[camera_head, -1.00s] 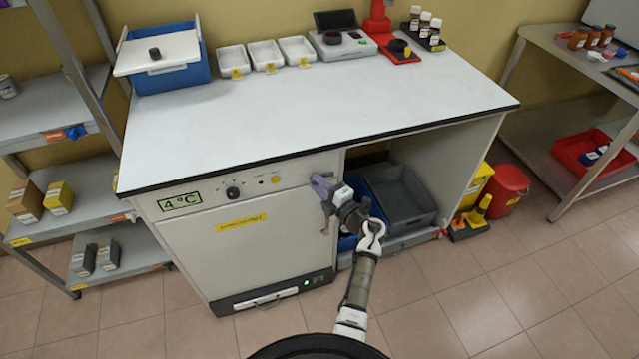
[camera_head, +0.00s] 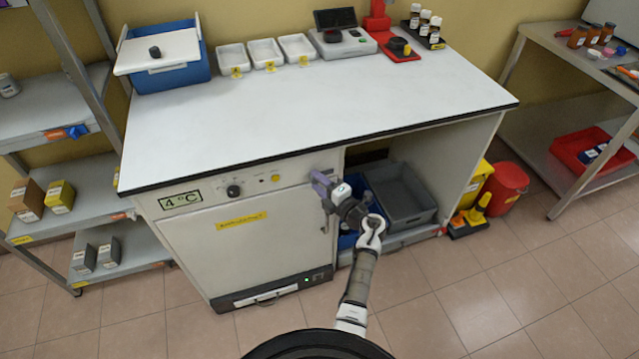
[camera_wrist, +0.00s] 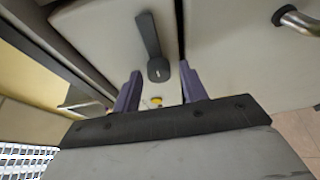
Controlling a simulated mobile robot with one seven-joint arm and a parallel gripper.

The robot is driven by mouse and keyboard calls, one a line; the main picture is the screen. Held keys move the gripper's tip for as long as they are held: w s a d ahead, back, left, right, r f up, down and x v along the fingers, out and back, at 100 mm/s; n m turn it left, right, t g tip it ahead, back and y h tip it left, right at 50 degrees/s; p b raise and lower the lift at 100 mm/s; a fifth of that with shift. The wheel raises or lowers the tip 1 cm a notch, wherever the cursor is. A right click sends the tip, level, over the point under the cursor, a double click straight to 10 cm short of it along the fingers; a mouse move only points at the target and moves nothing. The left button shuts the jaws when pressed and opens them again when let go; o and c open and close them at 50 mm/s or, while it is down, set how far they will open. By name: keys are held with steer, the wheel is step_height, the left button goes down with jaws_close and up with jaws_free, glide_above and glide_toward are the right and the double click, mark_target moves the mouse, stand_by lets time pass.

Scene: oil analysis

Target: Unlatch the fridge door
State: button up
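The fridge door (camera_head: 240,245) is the pale front under the left of the bench, with a yellow label. It looks closed. My gripper (camera_head: 322,184) is at its upper right corner and hides the latch in the head view. In the wrist view a dark lever latch (camera_wrist: 150,38) with a round pivot lies just beyond my gripper (camera_wrist: 160,72). The two purple fingers are apart, one to each side of the pivot end. I cannot tell whether they touch the latch. A curved metal handle (camera_wrist: 298,20) shows at the upper right of the wrist view.
The control panel above the door has a black knob (camera_head: 233,191) and a yellow button (camera_head: 275,178). Right of the fridge is an open bay with a grey bin (camera_head: 405,200). A red bucket (camera_head: 505,184) stands farther right. The floor in front is clear.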

steer(key=shift+o, duration=0.2)
steer(key=shift+s+d, duration=0.1)
steer(key=b+v, duration=0.3)
steer(key=v, duration=1)
steer(key=shift+s+d, duration=0.2)
